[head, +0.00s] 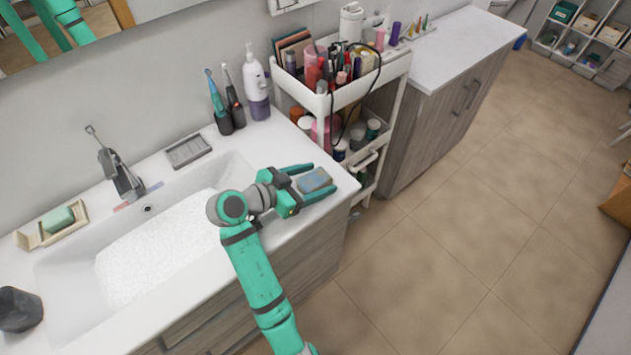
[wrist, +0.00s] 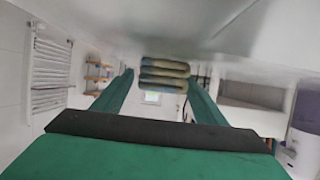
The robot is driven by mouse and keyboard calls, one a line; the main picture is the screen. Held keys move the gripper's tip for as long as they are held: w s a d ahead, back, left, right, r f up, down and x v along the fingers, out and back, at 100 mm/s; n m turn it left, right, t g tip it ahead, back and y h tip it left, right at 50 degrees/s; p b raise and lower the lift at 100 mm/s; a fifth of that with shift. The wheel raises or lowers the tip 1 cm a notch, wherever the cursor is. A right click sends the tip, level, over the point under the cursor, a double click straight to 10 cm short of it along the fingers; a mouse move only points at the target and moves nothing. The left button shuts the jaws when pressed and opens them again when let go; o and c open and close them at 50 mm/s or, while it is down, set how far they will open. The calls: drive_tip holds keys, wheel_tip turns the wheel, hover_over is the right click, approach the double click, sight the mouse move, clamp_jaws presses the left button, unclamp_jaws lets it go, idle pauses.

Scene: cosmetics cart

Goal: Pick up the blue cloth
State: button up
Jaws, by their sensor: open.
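The blue cloth (head: 314,181) is a small folded bundle, blue-grey with tan parts, at the right end of the white sink counter. My gripper (head: 323,179) is open, low at the counter's right end, with one green finger on each side of the cloth. In the wrist view the cloth (wrist: 164,75) shows as stacked tan and blue folds between the far parts of the two fingers. A gap shows to the left of it, and its right side is close to the right finger. I cannot tell whether either finger touches it.
The sink basin (head: 200,240) lies left of my gripper. A white cosmetics cart (head: 398,70) stands just beyond the counter's right end. Toothbrushes (head: 232,95) and a white and purple dispenser (head: 257,90) stand at the back wall. Open floor (head: 440,250) lies to the right.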

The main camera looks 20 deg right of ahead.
drive_tip(key=c, duration=1.1)
